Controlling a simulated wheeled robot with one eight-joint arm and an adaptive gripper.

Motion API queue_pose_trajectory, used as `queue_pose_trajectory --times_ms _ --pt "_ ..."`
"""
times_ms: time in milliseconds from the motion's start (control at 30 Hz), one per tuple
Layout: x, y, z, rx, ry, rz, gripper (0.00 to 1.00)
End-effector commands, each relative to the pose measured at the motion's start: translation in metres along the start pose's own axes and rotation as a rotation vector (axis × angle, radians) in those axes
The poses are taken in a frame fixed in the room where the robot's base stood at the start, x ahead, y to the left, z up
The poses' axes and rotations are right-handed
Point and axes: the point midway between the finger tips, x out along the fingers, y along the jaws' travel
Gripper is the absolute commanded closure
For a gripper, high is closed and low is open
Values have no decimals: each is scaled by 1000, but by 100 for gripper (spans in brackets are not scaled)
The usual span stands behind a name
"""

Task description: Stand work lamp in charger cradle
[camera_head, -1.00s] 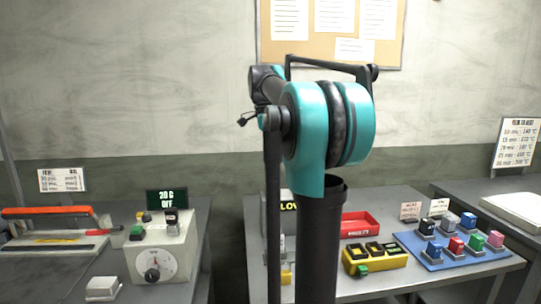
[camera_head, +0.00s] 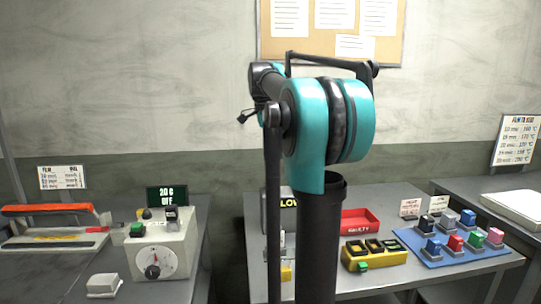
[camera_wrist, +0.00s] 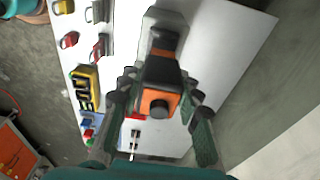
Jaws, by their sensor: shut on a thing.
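In the wrist view, an orange and black work lamp (camera_wrist: 171,42) is between the fingers of my gripper (camera_wrist: 160,82). The gripper is shut on it, one finger on each side. A grey block-like shape (camera_wrist: 155,17) shows partly behind the lamp's far end. It may be the charger cradle, but I cannot tell whether the lamp touches it. In the head view, my own arm hides the gripper and lamp.
A yellow block with dark slots (camera_head: 385,258) stands on the middle table, near a red tray (camera_head: 360,220) and a blue mat with several coloured pieces (camera_head: 405,238). A grey box with a dial (camera_head: 178,245) stands on the left table.

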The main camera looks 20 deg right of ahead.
Motion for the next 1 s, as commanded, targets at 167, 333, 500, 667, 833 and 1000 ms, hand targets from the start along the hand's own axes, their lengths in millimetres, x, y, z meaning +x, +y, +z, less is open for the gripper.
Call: queue_pose_trajectory --times_ms 167,333,500,667,833,1000 --pt "0 0 0 0 0 0 100" --pt "0 0 0 0 0 0 100" --pt "2 0 0 0 0 0 100" --pt "6 0 1 0 0 0 100" --pt "10 0 1 0 0 0 100" --pt "14 0 2 0 0 0 100"
